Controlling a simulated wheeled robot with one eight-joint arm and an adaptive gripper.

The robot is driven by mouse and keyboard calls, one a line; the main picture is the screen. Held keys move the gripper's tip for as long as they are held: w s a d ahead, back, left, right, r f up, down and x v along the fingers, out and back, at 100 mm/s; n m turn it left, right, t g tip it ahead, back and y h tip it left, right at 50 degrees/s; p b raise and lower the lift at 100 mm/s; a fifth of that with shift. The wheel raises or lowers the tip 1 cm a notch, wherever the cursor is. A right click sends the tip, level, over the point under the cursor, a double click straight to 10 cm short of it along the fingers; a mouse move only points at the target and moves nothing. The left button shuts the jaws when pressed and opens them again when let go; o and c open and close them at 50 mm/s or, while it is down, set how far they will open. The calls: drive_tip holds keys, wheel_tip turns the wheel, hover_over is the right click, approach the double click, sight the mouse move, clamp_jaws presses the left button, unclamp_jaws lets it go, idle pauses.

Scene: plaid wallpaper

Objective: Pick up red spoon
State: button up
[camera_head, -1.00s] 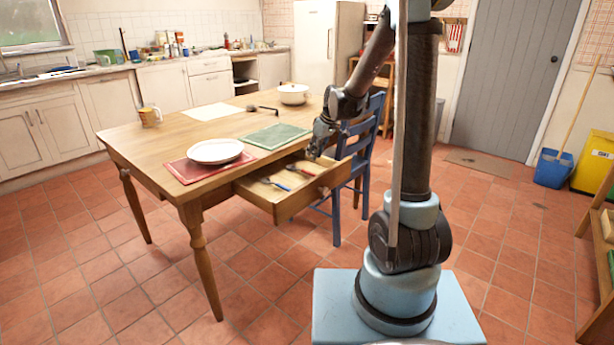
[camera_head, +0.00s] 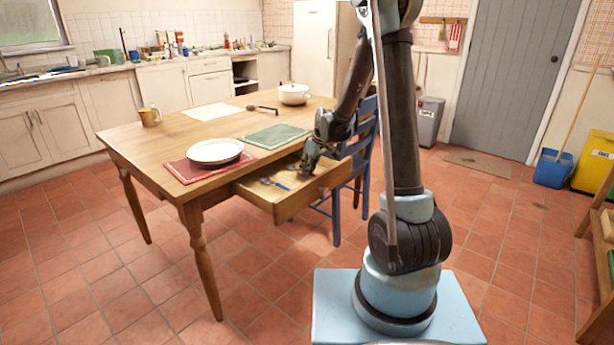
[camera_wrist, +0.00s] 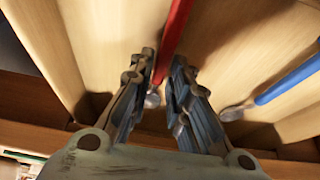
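The red spoon (camera_wrist: 175,30) lies in the open wooden drawer (camera_head: 274,207). In the wrist view its red handle runs up from between my fingertips, and a small metal part shows between the fingers. My gripper (camera_wrist: 158,75) is open, with one finger on each side of the spoon and a gap to each. In the head view my gripper (camera_head: 308,165) is down at the drawer's right part, and the red spoon cannot be made out there.
A blue-handled utensil (camera_wrist: 288,80) lies to the right in the wrist view. The drawer walls stand close around my gripper. The table (camera_head: 160,165) above carries a white plate (camera_head: 215,151), a green mat (camera_head: 274,135) and a pot (camera_head: 293,94). A blue chair (camera_head: 366,150) stands beside the drawer.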

drive_tip(key=shift+w+a+f, duration=0.1)
drive_tip(key=shift+a+f, duration=0.1)
drive_tip(key=shift+f, duration=0.3)
clamp_jaws()
